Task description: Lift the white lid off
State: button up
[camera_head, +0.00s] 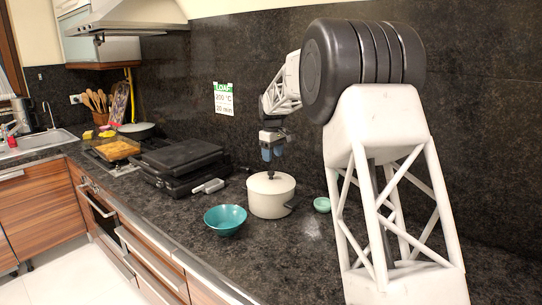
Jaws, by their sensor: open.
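A white pot (269,201) stands on the dark countertop near the middle of the view. Its white lid (270,181) sits on top, with a small dark knob at its centre. My gripper (271,158) hangs just above the lid, pointing down, with bluish fingers. It is open and appears empty. The fingertips are close above the knob; I cannot tell whether they stand around it. A dark handle sticks out at the pot's lower right.
A teal bowl (225,219) stands left of the pot, and a small green bowl (322,204) to its right. A black grill (180,164) with a light handle lies behind left. A tray of food (117,149) is farther back. A dark wall runs behind.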

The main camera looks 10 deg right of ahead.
aim_at(271, 171)
jog(key=shift+w+a+f, duration=0.1)
jog(key=shift+w+f, duration=0.25)
jog(key=shift+w, duration=0.25)
jog(key=shift+w+a+f, duration=0.1)
jog(key=shift+w+f, duration=0.25)
jog(key=shift+w, duration=0.25)
jog(key=shift+f, duration=0.15)
jog(key=shift+f, duration=3.75)
jog(key=shift+r, duration=0.1)
jog(key=c, duration=1.1)
